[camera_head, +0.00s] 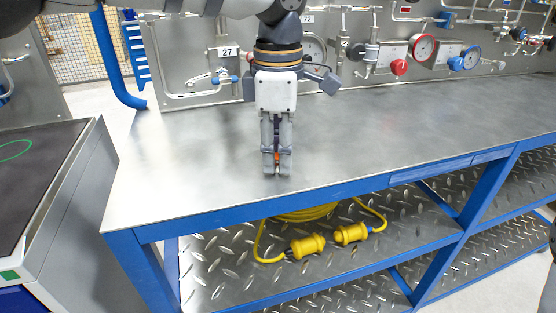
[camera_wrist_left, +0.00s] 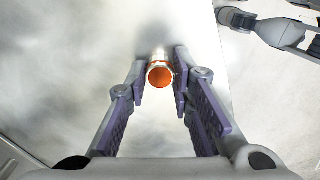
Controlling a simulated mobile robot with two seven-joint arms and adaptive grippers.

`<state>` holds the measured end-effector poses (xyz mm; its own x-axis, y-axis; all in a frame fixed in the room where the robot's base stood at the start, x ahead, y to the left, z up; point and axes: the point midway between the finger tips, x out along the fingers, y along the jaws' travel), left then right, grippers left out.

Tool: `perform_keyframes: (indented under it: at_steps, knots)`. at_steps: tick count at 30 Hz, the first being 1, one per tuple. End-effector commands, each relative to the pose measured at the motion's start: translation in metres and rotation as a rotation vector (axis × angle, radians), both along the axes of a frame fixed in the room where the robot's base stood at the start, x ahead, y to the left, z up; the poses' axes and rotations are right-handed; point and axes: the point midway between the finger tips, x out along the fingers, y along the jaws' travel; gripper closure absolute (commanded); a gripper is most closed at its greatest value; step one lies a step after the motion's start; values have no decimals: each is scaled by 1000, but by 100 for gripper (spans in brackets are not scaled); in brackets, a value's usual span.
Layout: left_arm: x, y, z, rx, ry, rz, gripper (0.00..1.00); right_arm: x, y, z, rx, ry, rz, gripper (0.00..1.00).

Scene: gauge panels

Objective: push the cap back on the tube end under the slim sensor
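My left gripper (camera_head: 277,172) points down over the front part of the steel worktop, left of its middle. Its fingers are closed in on a small orange cap (camera_wrist_left: 160,75), which sits between the fingertips in the left wrist view with its round hollow end facing the camera. In the head view only a sliver of orange (camera_head: 278,154) shows between the fingers. Steel tubing (camera_head: 195,94) runs on the panel behind, near the label 27. I cannot tell which part is the slim sensor, nor pick out the bare tube end. My right gripper is not clearly seen.
The worktop (camera_head: 380,135) is clear to the right. A yellow cable (camera_head: 307,245) lies on the shelf below. A dark-topped cabinet (camera_head: 40,170) stands at left.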

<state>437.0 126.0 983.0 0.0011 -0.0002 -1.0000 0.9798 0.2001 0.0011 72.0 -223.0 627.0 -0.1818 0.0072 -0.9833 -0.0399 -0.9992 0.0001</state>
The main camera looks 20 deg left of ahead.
Motion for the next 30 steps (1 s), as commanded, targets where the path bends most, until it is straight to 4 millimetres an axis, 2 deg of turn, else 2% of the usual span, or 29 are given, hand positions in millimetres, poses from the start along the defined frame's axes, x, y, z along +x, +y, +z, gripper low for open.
perform_keyframes:
  at_steps: [10,13,15,22,27,30]
  knots:
    - [0,0,4,0,0,0,100,0,0,0,0,1,0,60]
    - [1,0,19,-1,-2,2,100,-1,0,-1,0,3,0,60]
    - [-1,-2,36,-1,-4,0,100,-1,0,0,0,2,0,60]
    - [-40,-35,97,1,-9,-3,100,8,0,7,0,-29,0,60]
    - [-74,-66,115,2,-7,-3,100,14,0,12,0,-51,0,60]
    - [-88,-78,123,2,-6,-2,100,16,0,14,0,-59,0,60]
